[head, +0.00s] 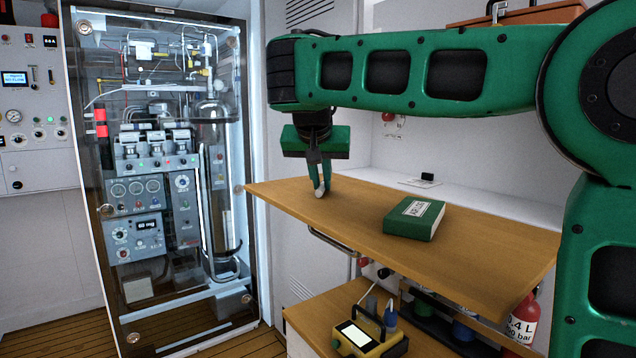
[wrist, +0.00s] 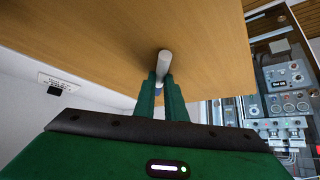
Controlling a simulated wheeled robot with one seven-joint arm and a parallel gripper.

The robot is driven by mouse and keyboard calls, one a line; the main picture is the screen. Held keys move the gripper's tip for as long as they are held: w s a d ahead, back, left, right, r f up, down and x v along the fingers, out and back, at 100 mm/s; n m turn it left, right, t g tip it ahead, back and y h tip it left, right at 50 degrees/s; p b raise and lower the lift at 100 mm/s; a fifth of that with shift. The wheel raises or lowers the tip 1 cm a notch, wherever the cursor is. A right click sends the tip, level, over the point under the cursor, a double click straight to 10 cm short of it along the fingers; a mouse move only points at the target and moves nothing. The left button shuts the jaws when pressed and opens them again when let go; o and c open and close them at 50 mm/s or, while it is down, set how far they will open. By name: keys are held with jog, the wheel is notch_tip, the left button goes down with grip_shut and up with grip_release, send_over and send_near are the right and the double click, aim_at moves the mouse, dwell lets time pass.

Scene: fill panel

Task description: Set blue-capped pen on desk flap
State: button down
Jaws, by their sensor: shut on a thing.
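The blue-capped pen shows in the wrist view as a short pale cylinder (wrist: 164,65) reaching out past my fingertips, with a little blue between the fingers. In the head view only its pale end (head: 320,192) shows. My gripper (head: 319,178) is shut on the pen; its fingers also show in the wrist view (wrist: 163,90). The desk flap (head: 300,207) is a wooden board, and it also fills the top of the wrist view (wrist: 90,35). The pen is over the flap's left part, close to its surface. I cannot tell whether it touches.
A green book (head: 413,222) lies on the flap, right of my gripper. A glass-fronted equipment cabinet (head: 170,170) stands left of the flap. A yellow device (head: 362,335) sits on a lower wooden surface. The flap between gripper and book is clear.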

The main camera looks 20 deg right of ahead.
jog(key=c, duration=1.8)
grip_release()
jog(key=shift+v, duration=6)
